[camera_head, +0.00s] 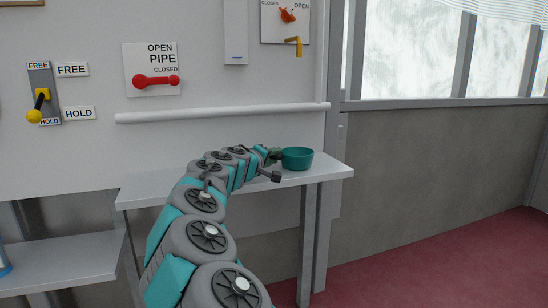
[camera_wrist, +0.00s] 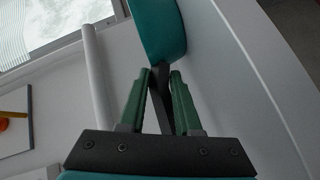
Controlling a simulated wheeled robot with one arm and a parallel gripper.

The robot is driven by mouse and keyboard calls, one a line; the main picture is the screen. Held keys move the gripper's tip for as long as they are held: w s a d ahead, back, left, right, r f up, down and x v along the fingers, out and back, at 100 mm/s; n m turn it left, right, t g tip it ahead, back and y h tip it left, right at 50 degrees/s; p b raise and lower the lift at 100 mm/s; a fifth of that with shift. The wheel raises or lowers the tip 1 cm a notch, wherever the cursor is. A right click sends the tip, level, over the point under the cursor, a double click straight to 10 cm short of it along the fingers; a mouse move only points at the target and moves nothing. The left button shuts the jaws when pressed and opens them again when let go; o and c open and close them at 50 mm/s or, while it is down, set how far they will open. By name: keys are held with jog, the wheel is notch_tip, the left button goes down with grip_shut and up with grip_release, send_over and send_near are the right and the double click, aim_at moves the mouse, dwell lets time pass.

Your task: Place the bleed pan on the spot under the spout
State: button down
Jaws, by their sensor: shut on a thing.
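The bleed pan (camera_head: 297,158) is a round teal bowl over the right end of the grey shelf. It looks level; I cannot tell whether it touches the shelf. My gripper (camera_head: 275,155) is to the left of the pan. In the wrist view, the green fingers of my gripper (camera_wrist: 159,80) are shut on the pan's dark handle, and the teal side of the pan (camera_wrist: 160,32) shows just beyond the fingertips. A yellow spout (camera_head: 296,41) sticks out of the wall panel above the pan. No marked spot shows on the shelf.
The grey shelf (camera_head: 335,171) has bare room at its right end. A white pipe (camera_head: 220,113) runs along the wall above it. A red lever (camera_head: 156,81) and a yellow-knobbed lever (camera_head: 38,105) are on the wall at left. A lower shelf (camera_head: 70,262) stands at left.

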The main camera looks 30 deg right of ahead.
jog(key=c, duration=0.6)
grip_release()
jog(key=shift+r, duration=0.1)
jog(key=b+v, duration=0.1)
jog(key=v, duration=1.1)
